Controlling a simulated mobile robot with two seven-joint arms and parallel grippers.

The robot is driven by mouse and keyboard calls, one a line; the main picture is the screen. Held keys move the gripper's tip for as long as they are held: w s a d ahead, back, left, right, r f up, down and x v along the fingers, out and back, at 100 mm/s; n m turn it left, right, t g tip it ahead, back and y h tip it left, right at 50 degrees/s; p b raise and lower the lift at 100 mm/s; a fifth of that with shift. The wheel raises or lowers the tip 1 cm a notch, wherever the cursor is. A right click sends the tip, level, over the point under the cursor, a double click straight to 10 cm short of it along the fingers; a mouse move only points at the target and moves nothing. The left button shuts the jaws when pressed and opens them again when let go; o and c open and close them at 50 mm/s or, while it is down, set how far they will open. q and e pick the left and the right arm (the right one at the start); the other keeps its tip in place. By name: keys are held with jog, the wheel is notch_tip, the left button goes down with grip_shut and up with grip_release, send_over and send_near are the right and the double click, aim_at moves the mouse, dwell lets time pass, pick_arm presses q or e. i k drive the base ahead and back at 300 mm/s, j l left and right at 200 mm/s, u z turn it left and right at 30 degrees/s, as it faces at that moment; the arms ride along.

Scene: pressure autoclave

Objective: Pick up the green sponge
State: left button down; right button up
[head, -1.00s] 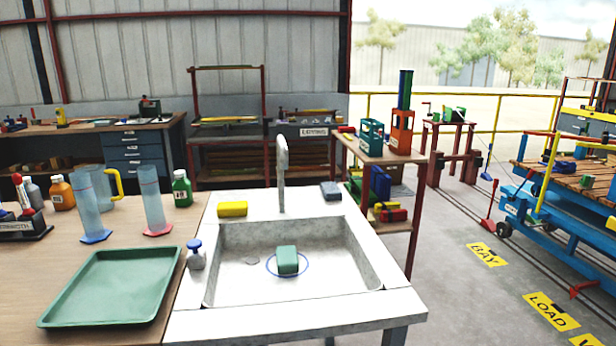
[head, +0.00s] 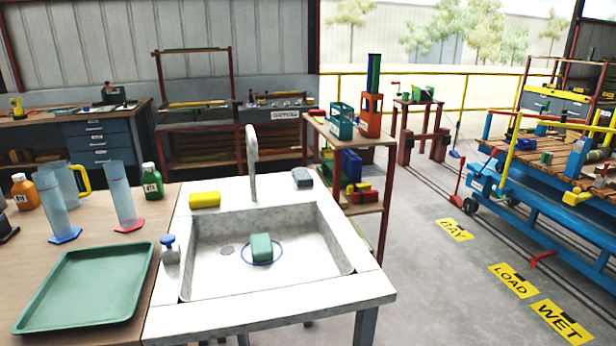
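The green sponge (head: 261,247) lies in the basin of the white sink (head: 362,290), inside a blue ring (head: 246,257) marked on the basin floor. It sits to the right of the round drain (head: 228,250). Nothing covers the sponge. Neither of my grippers shows in the head view.
A yellow sponge (head: 205,200) and a grey block (head: 302,178) lie on the sink's back ledge, either side of the tall faucet (head: 252,160). A blue-topped bottle (head: 169,249) stands left of the basin. A green tray (head: 85,285) lies on the wooden bench. Open floor lies right of the sink.

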aim_at(261, 245)
jog(key=j+z, duration=0.85)
jog(key=j, duration=0.2)
jog(key=k+j+z, duration=0.15)
jog(key=j+z, duration=0.3)
jog(key=k+j, duration=0.2)
jog(key=k+j+u, duration=0.1)
jog(key=k+u, duration=0.2)
jog(key=i+z, duration=0.25)
jog(key=i, duration=0.15)
jog(key=i+z, duration=0.25)
jog(key=i+l, duration=0.05)
jog(key=i, duration=0.05)
